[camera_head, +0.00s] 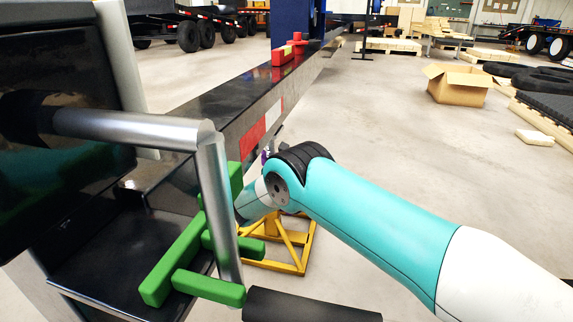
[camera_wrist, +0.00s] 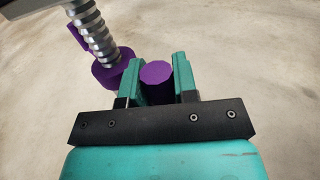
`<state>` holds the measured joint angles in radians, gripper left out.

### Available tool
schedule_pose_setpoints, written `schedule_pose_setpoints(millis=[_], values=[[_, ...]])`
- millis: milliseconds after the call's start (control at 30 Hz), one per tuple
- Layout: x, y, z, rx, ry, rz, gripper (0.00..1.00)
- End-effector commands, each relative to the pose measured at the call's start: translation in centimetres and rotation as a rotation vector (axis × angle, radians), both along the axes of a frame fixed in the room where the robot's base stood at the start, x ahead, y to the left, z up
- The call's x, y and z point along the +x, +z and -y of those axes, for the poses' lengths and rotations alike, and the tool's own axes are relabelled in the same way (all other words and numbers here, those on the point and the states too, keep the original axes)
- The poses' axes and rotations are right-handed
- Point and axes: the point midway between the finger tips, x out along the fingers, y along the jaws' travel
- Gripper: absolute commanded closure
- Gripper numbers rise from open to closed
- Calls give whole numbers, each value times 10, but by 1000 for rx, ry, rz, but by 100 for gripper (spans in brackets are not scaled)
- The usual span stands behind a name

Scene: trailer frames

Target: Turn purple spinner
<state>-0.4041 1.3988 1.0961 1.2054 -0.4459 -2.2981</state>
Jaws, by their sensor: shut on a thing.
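The purple spinner (camera_wrist: 112,66) shows in the wrist view as a purple piece around a grey threaded rod (camera_wrist: 93,32), with a round purple knob (camera_wrist: 156,73) to its right. My gripper (camera_wrist: 157,70) has its two teal fingers on either side of the knob and is shut on it. In the head view only a small purple bit of the spinner (camera_head: 264,157) shows, beside the dark trailer beam. My gripper's fingers are hidden there behind my teal arm.
A green bracket (camera_head: 185,262) and a grey metal crank bar (camera_head: 222,205) stand close on the left. A yellow stand (camera_head: 300,262) is below my arm. A red part (camera_head: 284,55) sits on the trailer beam (camera_head: 225,108). A cardboard box (camera_head: 459,86) lies on open floor.

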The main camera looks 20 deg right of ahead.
Motion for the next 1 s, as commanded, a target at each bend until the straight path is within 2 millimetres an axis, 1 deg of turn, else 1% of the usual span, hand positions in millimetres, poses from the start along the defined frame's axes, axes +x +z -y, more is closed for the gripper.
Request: schedule_pose_setpoints(millis=[33,767,800,867,900,1000], values=[[-3,-5,3,-7,-11,-14,100],[-3,-5,5,-7,-13,-15,100],[-3,-5,5,-7,-13,-15,66],[-3,-5,5,-6,-12,-14,52],[-3,-5,4,-6,-10,-13,47],[-2,-4,2,-4,-7,-10,47]])
